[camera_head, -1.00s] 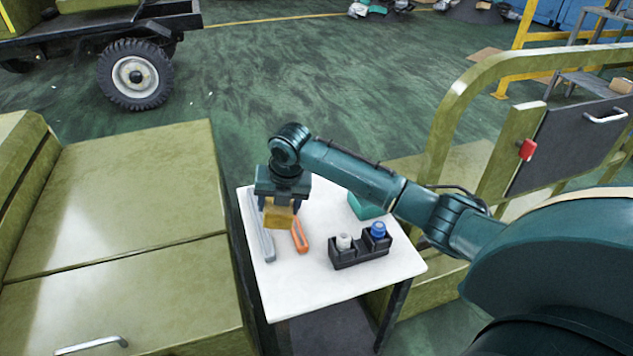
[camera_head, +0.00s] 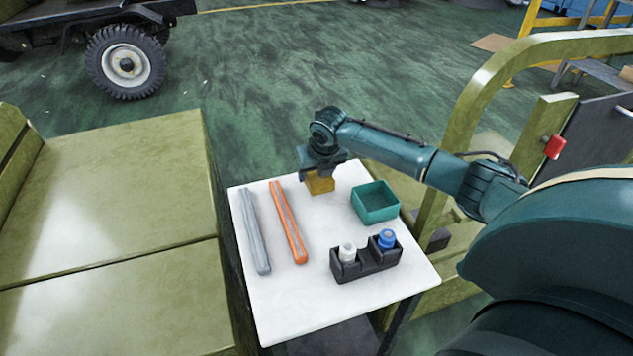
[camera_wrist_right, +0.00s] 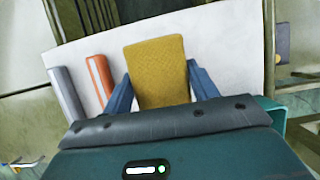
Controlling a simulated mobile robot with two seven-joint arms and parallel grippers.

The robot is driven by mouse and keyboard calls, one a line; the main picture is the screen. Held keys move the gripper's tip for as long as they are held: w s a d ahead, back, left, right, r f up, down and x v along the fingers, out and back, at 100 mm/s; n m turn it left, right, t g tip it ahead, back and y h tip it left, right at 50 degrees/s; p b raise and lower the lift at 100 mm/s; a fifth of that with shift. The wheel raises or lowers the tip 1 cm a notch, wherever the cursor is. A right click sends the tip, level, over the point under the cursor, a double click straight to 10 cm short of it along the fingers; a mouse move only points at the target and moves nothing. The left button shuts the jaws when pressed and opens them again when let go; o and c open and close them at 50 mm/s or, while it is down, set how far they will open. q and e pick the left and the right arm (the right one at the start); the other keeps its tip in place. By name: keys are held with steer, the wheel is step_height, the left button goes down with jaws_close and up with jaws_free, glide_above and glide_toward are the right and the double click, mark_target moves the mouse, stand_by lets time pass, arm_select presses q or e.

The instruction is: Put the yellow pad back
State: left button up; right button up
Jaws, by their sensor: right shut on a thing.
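The yellow pad (camera_head: 320,183) is held by my right gripper (camera_head: 318,172) above the back part of the white table. In the right wrist view the pad (camera_wrist_right: 157,72) sits between the two blue fingers of the right gripper (camera_wrist_right: 158,92), which are shut on its sides. An open teal tray (camera_head: 375,214) stands on the table just right of the pad and looks empty; its edge shows at the right in the wrist view (camera_wrist_right: 277,115). My left gripper is not in view.
The white table (camera_head: 300,300) carries a grey bar (camera_head: 255,232), an orange bar (camera_head: 288,222) and a black holder (camera_head: 366,263) with a white bottle (camera_head: 347,252) and a blue-capped bottle (camera_head: 387,239). Olive cabinets (camera_head: 120,190) flank it at left, an olive rail (camera_head: 470,90) at right.

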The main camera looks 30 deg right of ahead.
step_height(320, 180, down, 3)
steer(key=shift+f, duration=0.2)
steer(key=o, duration=0.9)
steer(key=shift+o, duration=0.2)
steer(key=p+v, duration=0.1)
steer(key=v, duration=1.1)
steer(key=shift+r+p, duration=0.1)
steer(key=shift+p, duration=0.3)
steer(key=shift+s, duration=0.1)
